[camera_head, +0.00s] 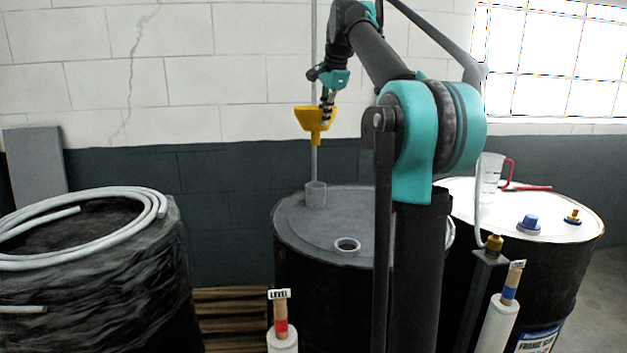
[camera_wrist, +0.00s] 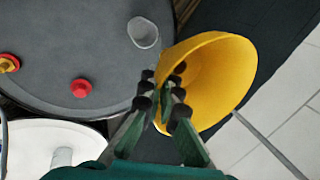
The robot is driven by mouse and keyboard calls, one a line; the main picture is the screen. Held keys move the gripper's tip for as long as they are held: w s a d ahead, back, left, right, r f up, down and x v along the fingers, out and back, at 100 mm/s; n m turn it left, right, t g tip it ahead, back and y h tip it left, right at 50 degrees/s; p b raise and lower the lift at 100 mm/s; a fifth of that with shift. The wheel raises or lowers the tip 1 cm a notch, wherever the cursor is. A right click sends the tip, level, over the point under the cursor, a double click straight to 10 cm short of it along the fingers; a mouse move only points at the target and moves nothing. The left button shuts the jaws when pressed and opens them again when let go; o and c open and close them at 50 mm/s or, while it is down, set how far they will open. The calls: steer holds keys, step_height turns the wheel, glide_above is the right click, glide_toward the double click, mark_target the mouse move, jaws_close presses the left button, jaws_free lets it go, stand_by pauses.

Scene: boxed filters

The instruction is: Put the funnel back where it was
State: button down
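The yellow funnel (camera_head: 315,122) hangs in the air above the dark drum (camera_head: 300,225), wide mouth up and spout down. My gripper (camera_head: 326,112) is shut on the funnel's rim. In the wrist view the funnel (camera_wrist: 215,75) shows its open mouth, with my fingertips (camera_wrist: 164,74) on either side of its near wall. A grey cylindrical collar (camera_head: 316,194) stands on the drum top below the funnel; a grey open cylinder also shows on the drum in the wrist view (camera_wrist: 143,33). Its spout is hidden in the wrist view.
A ring-shaped opening (camera_head: 347,245) is on the drum's front. A white-topped drum (camera_head: 570,222) at right carries a clear jug (camera_head: 491,175) and blue cap (camera_head: 528,224). A wrapped drum with coiled hose (camera_head: 150,205) stands left. A thin vertical pipe (camera_head: 314,165) rises behind the funnel.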

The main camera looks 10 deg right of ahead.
step_height(320, 180, down, 17)
stand_by(0.5)
steer(key=shift+f, duration=0.2)
steer(key=shift+f, duration=0.35)
steer(key=c, duration=1.7)
jaws_free()
steer(key=v, duration=1.3)
steer(key=shift+w+r, duration=0.1)
